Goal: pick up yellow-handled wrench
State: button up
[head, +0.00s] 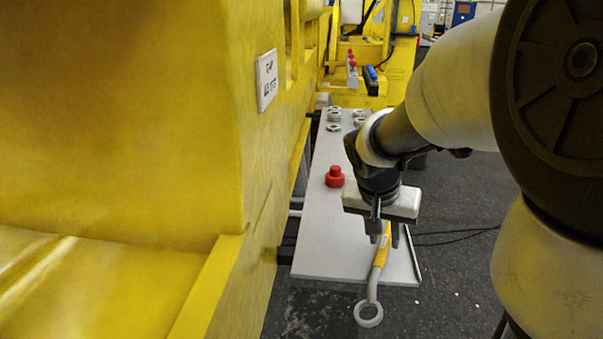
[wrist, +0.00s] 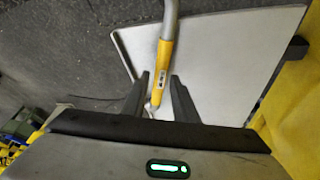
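The yellow-handled wrench (head: 380,252) lies near the front edge of the grey table, its grey ring end showing past that edge in the head view. The yellow handle also shows in the wrist view (wrist: 161,66), running up to a bent grey shaft. My gripper (head: 386,238) is over the handle's far end, pointing down. In the wrist view the two dark fingers of my gripper (wrist: 159,84) stand apart, one on each side of the handle's end. They look open, with no clear grip on it. The contact area is partly hidden in the head view.
The grey table (head: 325,240) holds a red button-like part (head: 335,177) and several metal rings (head: 334,114) farther back. A large yellow structure (head: 215,130) walls off the left. Dark floor (head: 465,260) with a cable lies to the right.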

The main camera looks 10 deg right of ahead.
aim_at(383, 244)
jog(key=x, duration=0.2)
jog(key=shift+f, duration=0.45)
grip_shut()
jog(key=shift+r, duration=0.1)
jog(key=shift+w, duration=0.1)
notch_tip(383, 244, up, 10)
jog(key=p, duration=0.1)
jog(key=shift+p, duration=0.3)
